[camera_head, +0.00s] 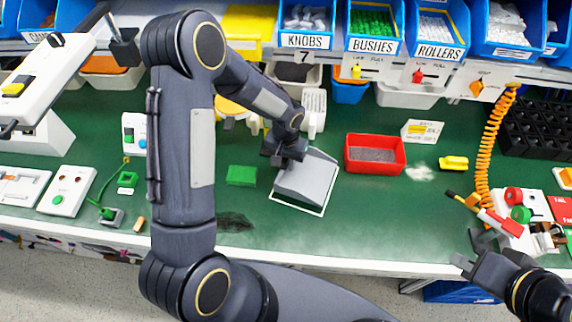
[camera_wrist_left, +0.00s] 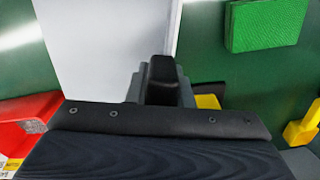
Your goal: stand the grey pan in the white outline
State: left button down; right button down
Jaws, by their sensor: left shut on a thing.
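The grey pan (camera_head: 306,182) is over the white outline (camera_head: 297,208) on the green bench top. The outline's white line shows along the pan's near and right sides. I cannot tell whether the pan touches the bench. My left gripper (camera_head: 286,157) is shut on the pan at its far left end; the grip itself is mostly hidden by the arm. In the left wrist view the pan (camera_wrist_left: 105,45) is a pale face beyond the gripper (camera_wrist_left: 161,82), and a white line (camera_wrist_left: 173,28) runs along its right. My right gripper (camera_head: 474,257) is open and empty, low at the right.
A red tray (camera_head: 375,154) stands right of the pan, and a green block (camera_head: 241,175) lies to its left. A yellow piece (camera_head: 453,163) and an orange coiled cord (camera_head: 490,150) are further right. Blue bins (camera_head: 372,28) line the back. The bench's front strip is mostly clear.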

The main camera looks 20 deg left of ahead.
pick_arm(q)
jog(key=shift+w+a+f, duration=0.1)
jog(key=shift+w+f, duration=0.05)
jog(key=shift+f, duration=1.6)
jog(key=shift+f, duration=0.2)
jog(key=c, duration=1.3)
grip_release()
jog(key=shift+r, duration=0.1)
